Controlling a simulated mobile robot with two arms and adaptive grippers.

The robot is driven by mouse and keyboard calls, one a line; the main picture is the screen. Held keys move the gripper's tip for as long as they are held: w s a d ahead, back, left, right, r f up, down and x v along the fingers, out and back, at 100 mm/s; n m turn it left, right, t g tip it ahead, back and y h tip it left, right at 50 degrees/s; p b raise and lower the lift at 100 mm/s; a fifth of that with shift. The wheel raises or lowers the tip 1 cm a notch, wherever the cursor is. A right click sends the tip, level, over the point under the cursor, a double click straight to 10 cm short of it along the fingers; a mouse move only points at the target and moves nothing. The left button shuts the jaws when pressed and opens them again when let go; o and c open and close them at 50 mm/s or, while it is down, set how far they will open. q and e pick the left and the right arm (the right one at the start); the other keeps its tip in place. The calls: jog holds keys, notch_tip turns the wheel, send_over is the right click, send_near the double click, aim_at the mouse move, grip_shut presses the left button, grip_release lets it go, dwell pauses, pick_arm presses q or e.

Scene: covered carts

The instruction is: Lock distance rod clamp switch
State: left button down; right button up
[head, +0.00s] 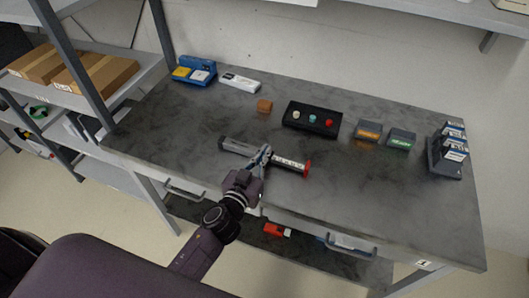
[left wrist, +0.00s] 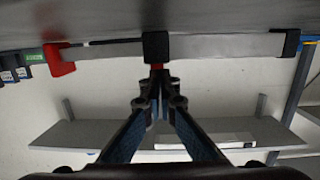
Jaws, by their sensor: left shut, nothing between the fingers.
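The distance rod (head: 236,147) is a grey bar lying across the middle of the table, with a red end piece (head: 307,169) at its right. In the left wrist view the rod (left wrist: 225,46) runs across the top, with its red end (left wrist: 60,59) at left. A black clamp (left wrist: 155,46) sits around the middle of the rod, with a small red switch (left wrist: 157,67) below it in the picture. My left gripper (head: 265,151) is shut and empty at the clamp; its tips (left wrist: 157,76) are right at the switch, partly covering it. Contact is unclear. My right gripper is out of view.
Behind the rod are an orange-brown cube (head: 264,105) and a black box with three buttons (head: 311,119). Small boxes (head: 369,132) and a dark rack (head: 446,158) stand at right. A blue device (head: 194,71) is at back left. The front right tabletop is clear.

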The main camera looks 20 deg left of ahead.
pick_arm(q)
jog(key=shift+w+f, duration=0.1)
jog(key=shift+f, duration=0.2)
jog(key=shift+r, duration=0.1)
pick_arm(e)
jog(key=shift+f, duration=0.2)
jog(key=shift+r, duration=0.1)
pick_arm(q)
jog(key=r+p, duration=0.5)
jog(key=shift+w+r, duration=0.1)
jog(key=shift+w, duration=0.25)
jog(key=s+r+b, duration=0.2)
jog(key=s+b, duration=0.1)
jog(key=s, duration=0.6)
jog(key=shift+s+a+r, duration=0.25)
jog(key=shift+s+a, duration=0.05)
jog(key=shift+a, duration=0.05)
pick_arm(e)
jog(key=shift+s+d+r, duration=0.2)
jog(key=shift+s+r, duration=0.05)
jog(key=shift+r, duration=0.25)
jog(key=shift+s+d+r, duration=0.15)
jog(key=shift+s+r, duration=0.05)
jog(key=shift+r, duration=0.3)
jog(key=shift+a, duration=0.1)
